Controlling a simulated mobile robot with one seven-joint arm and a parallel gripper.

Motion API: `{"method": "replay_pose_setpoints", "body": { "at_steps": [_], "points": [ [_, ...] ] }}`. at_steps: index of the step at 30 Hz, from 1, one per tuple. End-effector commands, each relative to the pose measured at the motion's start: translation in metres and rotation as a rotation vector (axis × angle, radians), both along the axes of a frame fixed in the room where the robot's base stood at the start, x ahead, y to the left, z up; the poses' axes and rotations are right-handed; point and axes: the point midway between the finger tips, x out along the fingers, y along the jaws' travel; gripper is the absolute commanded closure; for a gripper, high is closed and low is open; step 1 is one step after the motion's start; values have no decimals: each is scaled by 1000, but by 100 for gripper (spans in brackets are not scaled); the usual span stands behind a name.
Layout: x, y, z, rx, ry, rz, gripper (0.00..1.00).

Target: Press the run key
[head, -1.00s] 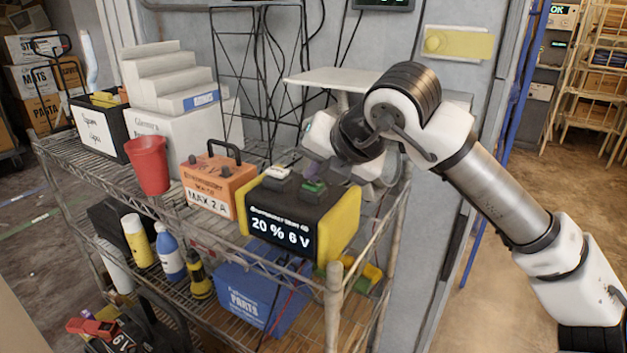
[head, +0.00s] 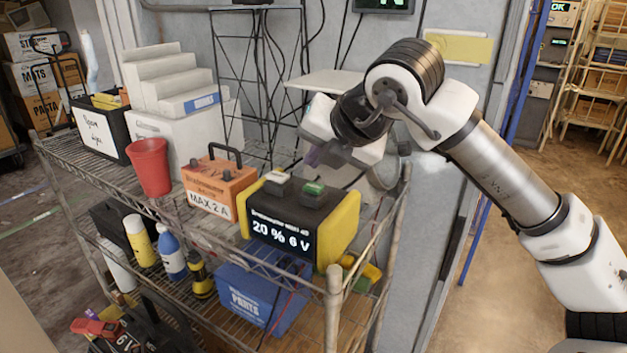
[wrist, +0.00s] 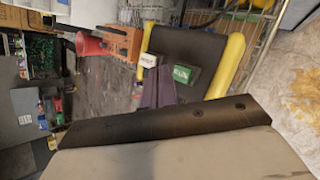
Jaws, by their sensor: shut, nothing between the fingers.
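The yellow-and-black battery unit (head: 348,228) stands on the top shelf, its display reading 20 % 6 V. On its dark top are a green key (head: 314,187) and a pale grey key (head: 278,181). In the wrist view the green key (wrist: 187,74) and the pale key (wrist: 149,60) both carry lettering too small to read surely. In the wrist view the fingers (wrist: 153,90) point toward the gap near both keys.
An orange box (head: 219,185) with a black handle stands left of the unit. A red cup (head: 150,167) and white stepped bins (head: 160,75) are further left. A wire rack rises behind. The shelf's corner post (head: 333,310) stands at front right.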

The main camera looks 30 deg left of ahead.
Motion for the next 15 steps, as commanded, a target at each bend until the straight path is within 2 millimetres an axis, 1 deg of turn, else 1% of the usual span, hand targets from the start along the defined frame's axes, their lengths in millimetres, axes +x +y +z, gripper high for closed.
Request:
{"method": "replay_pose_setpoints", "body": {
  "at_steps": [1,7,10,15],
  "points": [
    [0,0,9,0,-1,-1,100],
    [0,0,29,1,-1,-1,100],
    [0,0,32,1,0,-1,100],
    [0,0,31,2,0,-1,100]
  ]
}}
